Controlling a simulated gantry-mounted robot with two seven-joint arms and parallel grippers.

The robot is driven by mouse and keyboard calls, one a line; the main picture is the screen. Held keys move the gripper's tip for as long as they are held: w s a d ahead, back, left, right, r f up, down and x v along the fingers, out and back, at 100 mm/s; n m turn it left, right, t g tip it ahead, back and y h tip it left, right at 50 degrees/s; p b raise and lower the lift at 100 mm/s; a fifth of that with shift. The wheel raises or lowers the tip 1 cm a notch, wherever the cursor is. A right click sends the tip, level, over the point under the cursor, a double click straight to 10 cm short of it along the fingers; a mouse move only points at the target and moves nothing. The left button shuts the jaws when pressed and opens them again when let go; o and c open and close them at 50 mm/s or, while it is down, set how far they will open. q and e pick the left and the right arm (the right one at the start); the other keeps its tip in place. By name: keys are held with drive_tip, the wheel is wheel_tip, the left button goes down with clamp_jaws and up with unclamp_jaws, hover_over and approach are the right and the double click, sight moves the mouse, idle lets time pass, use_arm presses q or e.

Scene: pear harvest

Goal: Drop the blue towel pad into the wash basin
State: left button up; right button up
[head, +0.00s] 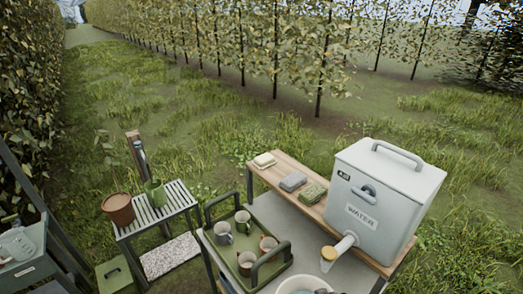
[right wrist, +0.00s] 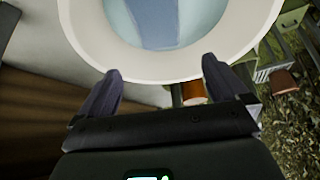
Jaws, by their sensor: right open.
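The wash basin (right wrist: 262,22) is a round white bowl, seen from above in the right wrist view. Its rim also shows at the bottom edge of the head view (head: 290,284). A blue shape (right wrist: 165,22) inside the basin looks like the blue towel pad; its far end is cut off by the frame. My right gripper (right wrist: 160,74) is open and empty, its dark fingers apart over the near rim. A small dark part by the basin in the head view may be this gripper. My left gripper is not in view.
A white water tank (head: 390,200) with a spout (head: 342,247) stands beside the basin. Cream (head: 264,160), grey (head: 293,181) and green (head: 314,194) blocks lie on the wooden shelf. A green tray (head: 222,258) holds several mugs. A slatted stand (head: 165,212) carries a terracotta pot (head: 118,208).

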drive_tip(key=v, duration=0.7)
drive_tip(key=shift+s+r+p, duration=0.15)
drive_tip(key=shift+r+p, duration=0.05)
drive_tip(key=shift+p, duration=0.2)
drive_tip(key=shift+d, duration=0.1)
drive_tip(key=s+d+f+g, duration=0.1)
drive_tip(key=s+f, duration=0.3)
drive_tip(key=s, duration=0.6)
drive_tip(key=s+d+f+g, duration=0.1)
drive_tip(key=s+f, duration=0.3)
drive_tip(key=s, duration=0.5)
drive_tip(key=s+r+p, duration=0.2)
drive_tip(key=r+p, duration=0.2)
drive_tip(key=r, duration=0.5)
drive_tip(key=s+r+h+p, duration=0.1)
drive_tip(key=s+r+p, duration=0.2)
drive_tip(key=r, duration=0.6)
drive_tip(key=s+r+m+p, duration=0.1)
drive_tip(key=s+r+p, duration=0.2)
drive_tip(key=r+p, duration=0.3)
wheel_tip(320, 180, up, 4)
drive_tip(key=shift+s+d+f, duration=0.15)
drive_tip(key=shift+d+f, duration=0.1)
drive_tip(key=shift+d, duration=0.05)
